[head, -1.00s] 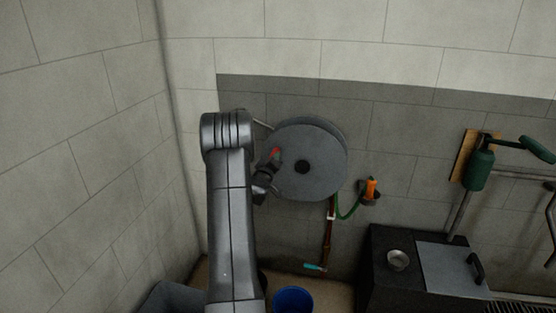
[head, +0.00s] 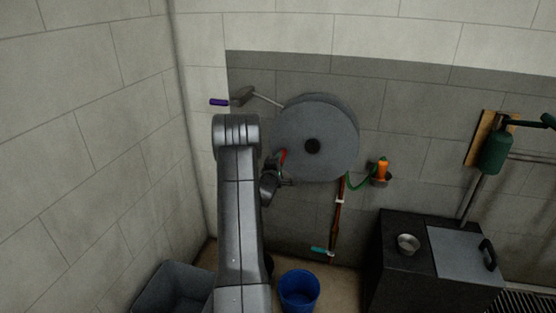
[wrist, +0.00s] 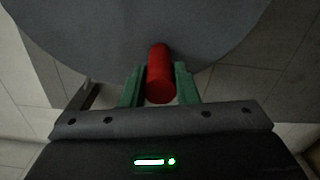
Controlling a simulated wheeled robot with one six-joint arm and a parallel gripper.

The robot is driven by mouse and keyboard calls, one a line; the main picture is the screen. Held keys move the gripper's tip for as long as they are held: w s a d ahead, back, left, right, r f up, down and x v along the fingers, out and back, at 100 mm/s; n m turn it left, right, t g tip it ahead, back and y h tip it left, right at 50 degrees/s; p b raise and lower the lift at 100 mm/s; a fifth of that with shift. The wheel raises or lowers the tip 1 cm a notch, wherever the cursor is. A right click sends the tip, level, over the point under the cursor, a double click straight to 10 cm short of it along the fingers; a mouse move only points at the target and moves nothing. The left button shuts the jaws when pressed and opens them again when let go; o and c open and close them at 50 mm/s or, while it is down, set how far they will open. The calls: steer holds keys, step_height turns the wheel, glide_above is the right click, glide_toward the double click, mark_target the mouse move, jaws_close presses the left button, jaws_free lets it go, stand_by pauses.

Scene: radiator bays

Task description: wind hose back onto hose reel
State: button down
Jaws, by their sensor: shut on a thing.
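The hose reel (head: 330,130) is a large grey disc on the wall with a dark hub at its centre. Its red crank handle (wrist: 160,72) sticks out from the disc face in the wrist view. My gripper (wrist: 159,84) is shut on the handle, with a green finger on each side. In the head view my gripper (head: 279,178) is at the reel's lower left edge, and only a bit of red shows there. A short green hose (head: 360,181) runs from the reel's lower right to an orange nozzle (head: 383,168) in a wall holder.
A brown pipe with a teal-handled valve (head: 321,250) runs below the reel. A blue bucket (head: 299,290) and a grey bin (head: 172,287) stand on the floor. A dark cabinet (head: 388,268) is at right. A purple-handled lever (head: 219,102) is upper left.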

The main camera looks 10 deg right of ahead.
steer(key=shift+s+d+f+n+b, duration=0.1)
steer(key=shift+d+f+n+b, duration=0.15)
steer(key=shift+f+n, duration=0.25)
steer(key=shift+s+d+f+n+b, duration=0.1)
steer(key=shift+d+f+n+b, duration=0.1)
steer(key=shift+f+n, duration=0.3)
steer(key=c, duration=1.1)
jaws_free()
steer(key=b+v, duration=0.1)
steer(key=v, duration=1.2)
steer(key=shift+s+a, duration=0.25)
steer(key=shift+s, duration=0.1)
